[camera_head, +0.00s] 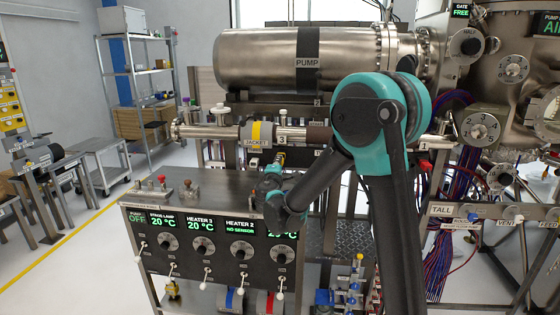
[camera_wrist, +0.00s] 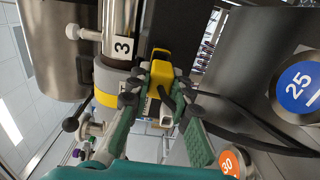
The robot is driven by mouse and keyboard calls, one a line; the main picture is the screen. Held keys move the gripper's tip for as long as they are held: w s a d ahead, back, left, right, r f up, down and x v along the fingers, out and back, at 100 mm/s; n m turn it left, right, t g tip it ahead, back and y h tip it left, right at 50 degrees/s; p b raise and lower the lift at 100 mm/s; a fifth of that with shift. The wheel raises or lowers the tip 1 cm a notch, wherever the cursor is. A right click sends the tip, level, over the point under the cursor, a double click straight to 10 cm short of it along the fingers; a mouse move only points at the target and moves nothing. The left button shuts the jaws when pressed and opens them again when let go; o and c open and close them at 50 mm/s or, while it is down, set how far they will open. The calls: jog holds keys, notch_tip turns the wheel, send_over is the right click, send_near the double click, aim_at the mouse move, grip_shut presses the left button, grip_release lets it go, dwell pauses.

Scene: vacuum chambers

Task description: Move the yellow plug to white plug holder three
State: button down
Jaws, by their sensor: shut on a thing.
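The yellow plug (camera_wrist: 161,70) is between the dark fingertips of my gripper (camera_wrist: 159,92) in the wrist view, and my gripper is shut on it. A dark cable runs down from the plug. In the head view my gripper (camera_head: 276,172) is in front of the jacketed pipe, just above the back of the control box, and a little yellow of the plug shows there. A white tag marked 3 (camera_wrist: 122,48) is on the pipe to the upper left of the plug; it also shows in the head view (camera_head: 282,139). I cannot tell which part is the white plug holder.
A grey jacket with a yellow band (camera_head: 256,133) wraps the pipe beside the plug. The control box (camera_head: 215,195) has several knobs and switches. A large steel pump (camera_head: 270,60) is behind. Round 25 (camera_wrist: 298,87) and 30 (camera_wrist: 229,163) labels are at right in the wrist view.

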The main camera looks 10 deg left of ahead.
jog(key=shift+s, duration=1.5)
dwell(0.6)
jog(key=s+a+f, duration=0.1)
jog(key=a+f, duration=0.3)
jog(key=a, duration=0.8)
jog(key=w, duration=0.4)
jog(key=shift+w+d, duration=0.25)
jog(key=shift+w, duration=0.1)
jog(key=shift+w, duration=1.4)
dwell(1.7)
jog(key=c, duration=1.3)
grip_release()
jog(key=shift+s, duration=0.2)
